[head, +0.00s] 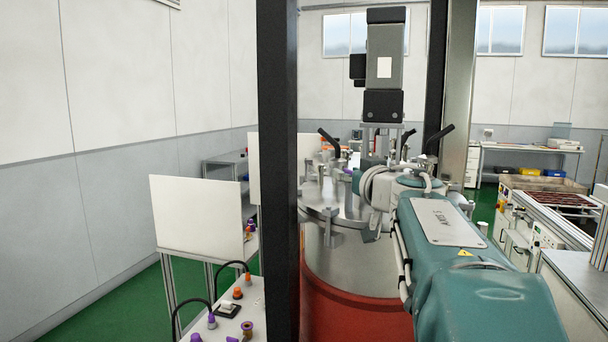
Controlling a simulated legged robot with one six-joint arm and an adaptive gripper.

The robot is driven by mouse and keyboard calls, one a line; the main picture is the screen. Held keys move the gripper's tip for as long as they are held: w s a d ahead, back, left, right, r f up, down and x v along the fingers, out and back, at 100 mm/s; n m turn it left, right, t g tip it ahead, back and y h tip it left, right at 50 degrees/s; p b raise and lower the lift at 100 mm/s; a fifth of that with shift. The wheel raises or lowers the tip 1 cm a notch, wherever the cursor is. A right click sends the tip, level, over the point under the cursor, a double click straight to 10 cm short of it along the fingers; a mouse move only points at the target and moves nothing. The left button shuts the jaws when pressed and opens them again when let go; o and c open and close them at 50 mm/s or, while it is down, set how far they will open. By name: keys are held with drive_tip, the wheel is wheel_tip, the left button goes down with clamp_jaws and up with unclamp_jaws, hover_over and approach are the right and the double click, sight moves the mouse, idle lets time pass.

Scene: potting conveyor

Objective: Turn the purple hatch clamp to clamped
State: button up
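A round metal vessel lid (318,194) sits on top of a tank with a red lower body. Several upright metal clamps stand around its rim. A small purple part (347,172) shows on the lid, just left of my arm's wrist. It may be the purple hatch clamp, but it is too small and too covered to tell its position. My teal arm reaches forward from the lower right to the lid. My gripper is mostly hidden by the wrist and blends with the metal parts there, so I cannot tell its opening or whether it touches the clamp.
A dark upright post (279,200) stands just left of the tank. A motor unit (384,75) rises above the lid. Black-handled levers (440,137) stick up around it. A white bench (237,318) with purple and orange parts stands at lower left. Green floor shows beyond.

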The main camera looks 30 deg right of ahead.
drive_tip(key=v, duration=0.7)
drive_tip(key=shift+s, duration=0.25)
drive_tip(key=shift+w, duration=0.1)
